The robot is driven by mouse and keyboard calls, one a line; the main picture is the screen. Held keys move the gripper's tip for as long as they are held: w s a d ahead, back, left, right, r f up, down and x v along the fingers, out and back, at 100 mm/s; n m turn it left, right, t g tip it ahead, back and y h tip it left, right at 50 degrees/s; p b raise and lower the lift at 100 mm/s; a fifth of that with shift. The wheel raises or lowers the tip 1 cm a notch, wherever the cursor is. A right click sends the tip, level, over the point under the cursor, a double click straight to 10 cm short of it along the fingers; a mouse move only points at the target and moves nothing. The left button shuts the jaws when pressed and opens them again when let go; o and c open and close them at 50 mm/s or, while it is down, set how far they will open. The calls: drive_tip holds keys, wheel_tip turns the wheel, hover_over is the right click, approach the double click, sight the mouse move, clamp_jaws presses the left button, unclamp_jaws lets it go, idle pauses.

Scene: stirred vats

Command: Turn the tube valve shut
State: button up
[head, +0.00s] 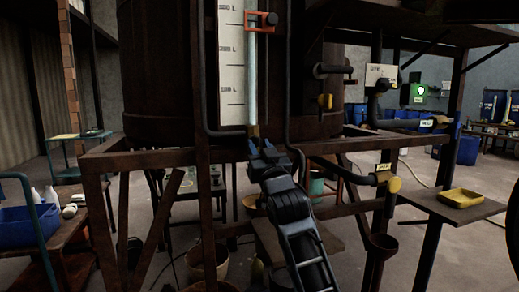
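The glass level tube (252,75) stands upright beside a white scale board (231,65) on the front of the dark vat (165,70). A small brass-coloured fitting (253,131) shows at the tube's foot, apparently the tube valve. My gripper (262,147) is right below and in front of this fitting, coming up from the lower right. Its fingers overlap the fitting's lower part in the picture. The valve's handle is hidden or too small to make out. I cannot tell whether the fingers touch it or how far apart they are.
An orange-red clamp (261,21) sits high on the tube. Dark pipes run down either side.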

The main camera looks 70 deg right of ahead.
clamp_jaws()
